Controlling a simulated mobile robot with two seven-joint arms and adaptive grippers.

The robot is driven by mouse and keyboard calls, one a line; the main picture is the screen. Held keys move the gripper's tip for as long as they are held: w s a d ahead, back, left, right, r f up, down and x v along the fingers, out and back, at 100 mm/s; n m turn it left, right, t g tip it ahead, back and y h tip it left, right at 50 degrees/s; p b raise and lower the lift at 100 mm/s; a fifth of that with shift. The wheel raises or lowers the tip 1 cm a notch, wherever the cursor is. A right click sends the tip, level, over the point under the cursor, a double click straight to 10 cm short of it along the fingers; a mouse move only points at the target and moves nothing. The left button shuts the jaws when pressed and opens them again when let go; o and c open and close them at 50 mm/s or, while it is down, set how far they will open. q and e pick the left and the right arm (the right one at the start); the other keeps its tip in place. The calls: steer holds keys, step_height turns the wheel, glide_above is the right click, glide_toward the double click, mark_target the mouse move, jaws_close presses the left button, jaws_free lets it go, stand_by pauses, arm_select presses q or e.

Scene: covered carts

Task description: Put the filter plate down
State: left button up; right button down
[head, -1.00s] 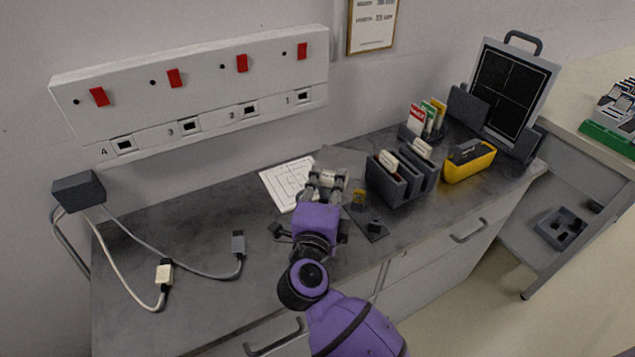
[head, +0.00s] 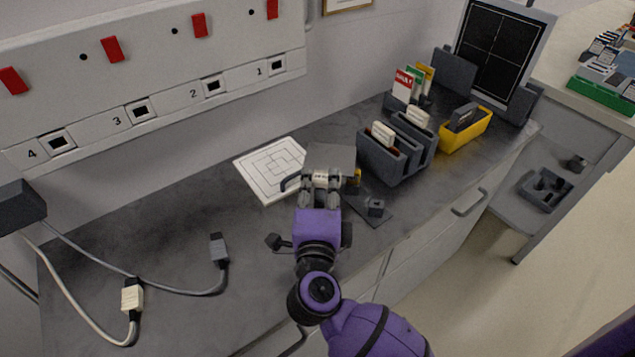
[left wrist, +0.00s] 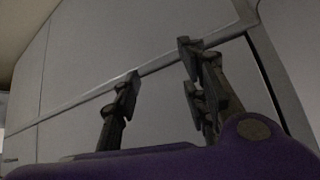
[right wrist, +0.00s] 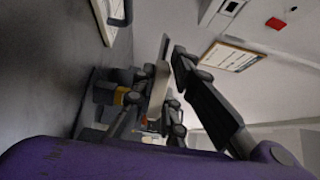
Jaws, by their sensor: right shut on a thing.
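My right gripper (head: 322,186) is shut on a flat grey plate, which I take to be the filter plate (head: 331,157). The plate extends beyond the fingertips over the counter, with a pale labelled part between the fingers. In the right wrist view the plate shows edge-on (right wrist: 158,88) between the fingers. I cannot tell whether it touches the counter. My left gripper (left wrist: 163,92) is open and empty in the left wrist view, in front of plain grey panels; it is not seen in the head view.
A white board with a line diagram (head: 265,168) lies left of the plate. Grey slotted holders (head: 385,165), a yellow bin (head: 468,132) and a small dark base (head: 372,208) are to its right. Cables (head: 170,288) lie on the left; the counter (head: 120,245) between is bare.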

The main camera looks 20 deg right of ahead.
steer(key=shift+w+f, duration=0.1)
steer(key=shift+f, duration=0.45)
steer(key=c, duration=1.8)
jaws_free()
arm_select(q)
steer(key=shift+s+d+f, duration=0.15)
steer(key=shift+s+f, duration=0.3)
steer(key=shift+s, duration=0.25)
arm_select(e)
steer(key=shift+o, duration=0.2)
arm_select(q)
steer(key=shift+w, duration=0.15)
